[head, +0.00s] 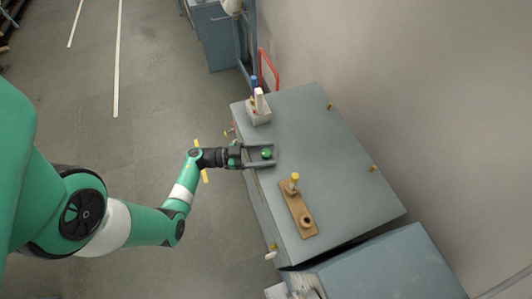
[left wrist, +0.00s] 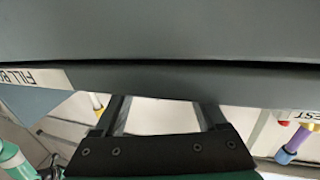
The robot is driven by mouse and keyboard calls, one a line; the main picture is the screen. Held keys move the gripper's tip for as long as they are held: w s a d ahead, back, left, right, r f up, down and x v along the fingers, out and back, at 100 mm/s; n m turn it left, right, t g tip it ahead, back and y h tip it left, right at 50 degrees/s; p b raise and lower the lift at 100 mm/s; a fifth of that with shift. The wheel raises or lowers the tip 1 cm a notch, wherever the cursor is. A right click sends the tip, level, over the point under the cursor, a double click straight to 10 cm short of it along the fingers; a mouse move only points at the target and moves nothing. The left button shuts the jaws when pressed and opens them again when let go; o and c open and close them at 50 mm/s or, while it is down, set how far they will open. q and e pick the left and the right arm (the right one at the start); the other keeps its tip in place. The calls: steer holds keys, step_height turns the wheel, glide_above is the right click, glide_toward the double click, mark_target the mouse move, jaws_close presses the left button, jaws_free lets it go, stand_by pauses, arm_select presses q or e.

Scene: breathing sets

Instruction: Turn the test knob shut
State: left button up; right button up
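My left gripper (head: 264,155) reaches in from the left, over the near edge of the grey cabinet top (head: 315,130). Its two fingers are spread, with a small green knob-like piece (head: 266,154) showing between them; contact cannot be told. In the left wrist view the fingers (left wrist: 164,112) are apart, and their tips are hidden behind a dark grey edge (left wrist: 180,78). A partly cut-off label ending in "EST" (left wrist: 302,114) is at the right, with a purple, yellow and blue fitting (left wrist: 292,146) beside it. Which piece is the test knob is unclear.
On the cabinet stand a small holder (head: 258,115) with blue and white items, and a wooden block (head: 298,210) with a yellow-topped peg. A "FILL" label (left wrist: 35,77) and a yellow-and-red fitting (left wrist: 97,102) are at the left. A blue-grey cabinet (head: 385,270) adjoins below.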

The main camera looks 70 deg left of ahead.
arm_select(q)
steer(key=shift+s, duration=0.1)
steer(key=b+v, duration=0.1)
steer(key=v, duration=1)
steer(key=shift+s+b, duration=0.2)
steer(key=shift+b, duration=0.2)
steer(key=shift+a, duration=0.1)
